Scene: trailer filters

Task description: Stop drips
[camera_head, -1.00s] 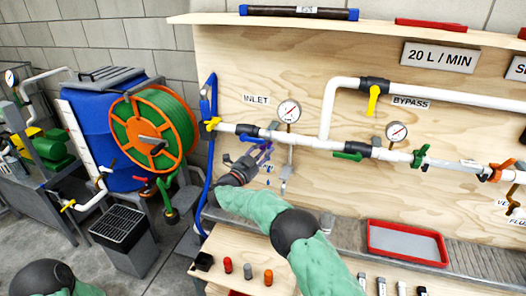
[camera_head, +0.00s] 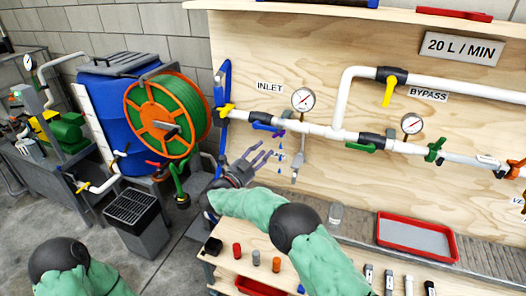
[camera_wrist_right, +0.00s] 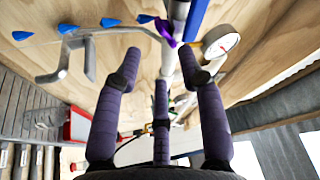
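A small purple handle (camera_head: 279,133) sits on the inlet pipe below the left gauge, beside a blue lever (camera_head: 263,127). Blue drops (camera_head: 280,156) hang in the air in a line below it. In the right wrist view, the purple handle (camera_wrist_right: 165,31) lies ahead of my fingertips and the drops (camera_wrist_right: 68,29) run off to the left. My right gripper (camera_head: 262,152) is open and empty, fingers spread, below and left of the purple handle, apart from it. It also shows in the right wrist view (camera_wrist_right: 158,78). My left forearm shows at lower left; its gripper is out of view.
A grey bent spout (camera_head: 298,160) hangs from the pipe right of the drops. A clear jar (camera_head: 335,214) and a red tray (camera_head: 417,238) stand on the bench. A green hose reel (camera_head: 165,118) and a blue tank (camera_head: 92,100) are at left.

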